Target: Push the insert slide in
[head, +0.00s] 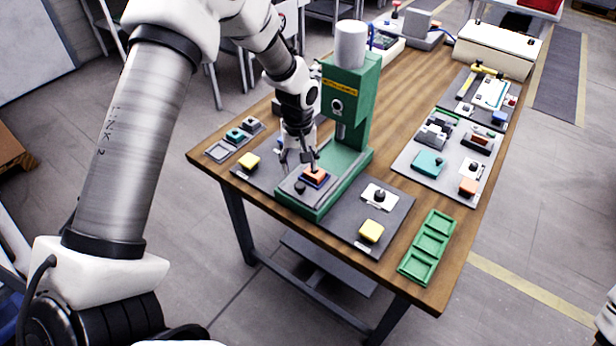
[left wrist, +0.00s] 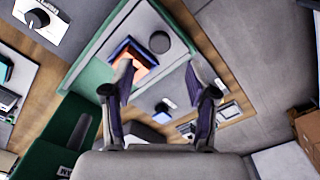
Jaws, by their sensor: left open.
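The green press (head: 352,90) stands on the wooden table. Its low base holds a grey insert slide (head: 323,188), which also shows in the left wrist view (left wrist: 172,62). On the slide an orange piece (head: 315,174) sits in a blue nest (left wrist: 122,50). A dark round knob (head: 300,187) is beside the nest, also seen in the left wrist view (left wrist: 159,42). My left gripper (head: 303,164) is open, low over the slide by the orange piece, with its fingers apart. One fingertip overlaps the orange piece in the wrist view; contact cannot be told.
Dark mats with yellow blocks (head: 371,231) flank the press base. A green compartment tray (head: 427,248) lies at the near right corner. Boards with small parts (head: 440,160) lie along the right side. A beige box (head: 495,48) stands at the back.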

